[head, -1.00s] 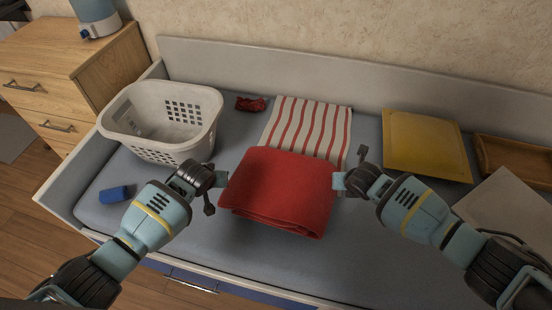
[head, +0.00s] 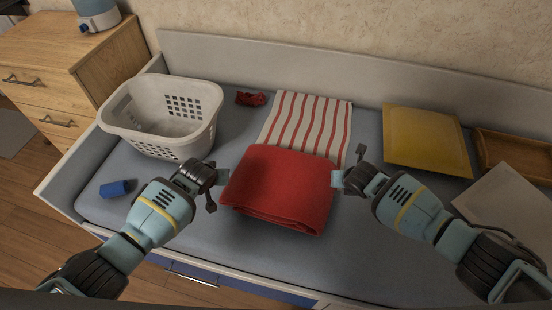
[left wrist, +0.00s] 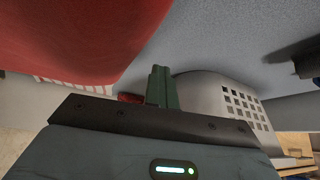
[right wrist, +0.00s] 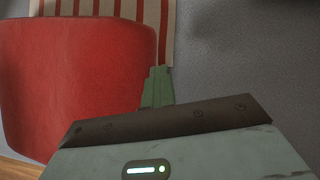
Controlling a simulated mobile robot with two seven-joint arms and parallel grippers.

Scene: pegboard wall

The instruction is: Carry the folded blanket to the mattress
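The folded blanket (head: 280,188) is a thick red bundle over the middle of the grey-blue mattress (head: 245,255), covering the lower end of a striped cloth. I cannot tell whether it rests on the mattress or is just above it. My left gripper (head: 222,177) is at its left edge. In the left wrist view its fingers (left wrist: 161,88) look closed together, with the blanket (left wrist: 70,35) above left and a gap between. My right gripper (head: 338,179) is at the blanket's right edge. Its fingers (right wrist: 157,88) look closed together beside the blanket (right wrist: 80,80), seemingly touching its side.
A white laundry basket (head: 160,148), dark red cloth (head: 250,99), red-striped cloth (head: 305,122), blue item (head: 115,188), yellow folder-like item (head: 427,140), wooden tray (head: 515,160) and pale board (head: 508,205) lie on the mattress. A raised back panel runs behind.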

